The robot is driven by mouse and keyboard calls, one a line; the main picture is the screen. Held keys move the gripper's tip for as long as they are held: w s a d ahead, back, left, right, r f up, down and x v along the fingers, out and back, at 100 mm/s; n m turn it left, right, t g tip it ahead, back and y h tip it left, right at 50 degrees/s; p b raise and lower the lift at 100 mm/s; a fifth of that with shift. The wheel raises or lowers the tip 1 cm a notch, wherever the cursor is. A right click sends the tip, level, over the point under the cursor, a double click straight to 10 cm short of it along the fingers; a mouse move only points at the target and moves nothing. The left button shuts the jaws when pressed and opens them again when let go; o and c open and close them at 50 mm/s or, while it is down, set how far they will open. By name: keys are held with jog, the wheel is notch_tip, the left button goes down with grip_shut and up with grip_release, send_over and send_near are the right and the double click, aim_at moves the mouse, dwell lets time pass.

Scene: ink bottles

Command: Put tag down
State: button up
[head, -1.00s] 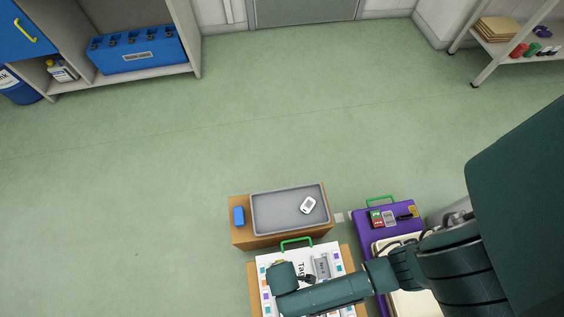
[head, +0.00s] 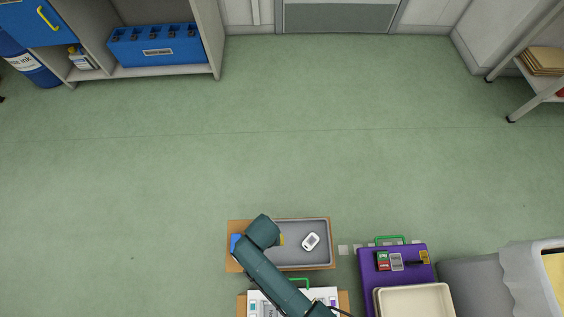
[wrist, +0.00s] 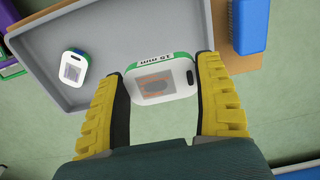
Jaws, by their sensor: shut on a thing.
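In the head view, that second tag (head: 311,242) lies in the right part of the tray (head: 295,230). There my arm covers the tray's left part and hides the held tag.
A blue block (wrist: 248,25) lies on the wooden surface beside the tray, partly hidden by my arm in the head view (head: 235,243). A white case with a green handle (head: 325,296) stands below the tray, a purple case (head: 368,280) to its right. Tray floor between the tags is clear.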

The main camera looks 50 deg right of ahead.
jog(key=shift+f, duration=0.1)
notch_tip(320, 180, down, 10)
jog(key=b, duration=0.7)
jog(key=shift+a+f+b, duration=0.1)
jog(key=shift+a+b, duration=0.05)
jog(key=shift+b, duration=0.15)
jog(key=shift+r, duration=0.2)
jog(key=shift+f, duration=0.2)
jog(key=o, duration=0.8)
jog(key=shift+r, duration=0.1)
